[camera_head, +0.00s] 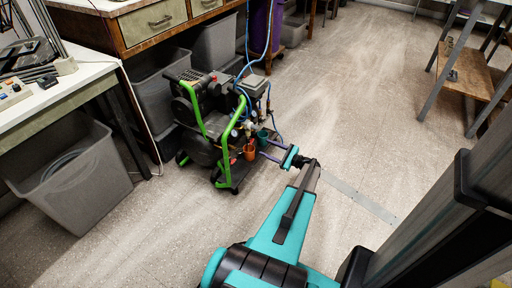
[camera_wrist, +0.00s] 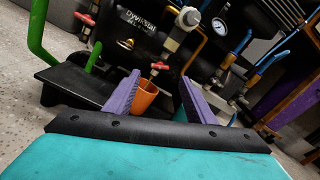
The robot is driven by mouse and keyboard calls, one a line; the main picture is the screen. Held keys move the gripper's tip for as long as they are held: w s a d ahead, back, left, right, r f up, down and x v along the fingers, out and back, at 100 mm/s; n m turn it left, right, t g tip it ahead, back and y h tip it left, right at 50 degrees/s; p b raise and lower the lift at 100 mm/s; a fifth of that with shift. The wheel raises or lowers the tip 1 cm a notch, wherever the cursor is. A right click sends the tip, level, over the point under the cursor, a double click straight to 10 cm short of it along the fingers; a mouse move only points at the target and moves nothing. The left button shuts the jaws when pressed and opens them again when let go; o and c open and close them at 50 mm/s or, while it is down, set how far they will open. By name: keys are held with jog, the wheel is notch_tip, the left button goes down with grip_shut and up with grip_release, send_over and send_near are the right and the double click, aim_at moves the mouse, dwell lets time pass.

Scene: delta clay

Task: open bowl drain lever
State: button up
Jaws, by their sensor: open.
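A black air compressor (camera_head: 205,118) with green tube handles stands on the floor in the head view. In the wrist view a filter bowl (camera_wrist: 180,38) hangs on its front, and a small red lever (camera_wrist: 160,67) sits below it. I take this for the bowl drain lever. My gripper (camera_wrist: 160,77) is open, its two purple fingers apart and pointing at the compressor. The red lever shows between and beyond the fingertips; I cannot tell how far. In the head view my gripper (camera_head: 269,149) is low, just right of the compressor. Nothing is between the fingers.
An orange cup (camera_wrist: 145,95) is under the red lever, and a teal cup (camera_head: 262,136) is beside it. Another red handle (camera_wrist: 86,19), a gauge (camera_wrist: 220,26) and blue hoses are close around. Grey bins (camera_head: 72,178) and a bench stand left.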

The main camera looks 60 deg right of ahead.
aim_at(252, 142)
jog(key=w+b, duration=0.1)
jog(key=w, duration=0.6)
jog(key=shift+b, duration=0.3)
jog(key=c, duration=1)
jog(key=shift+a, duration=0.5)
jog(key=shift+c, duration=0.2)
jog(key=shift+d, duration=0.3)
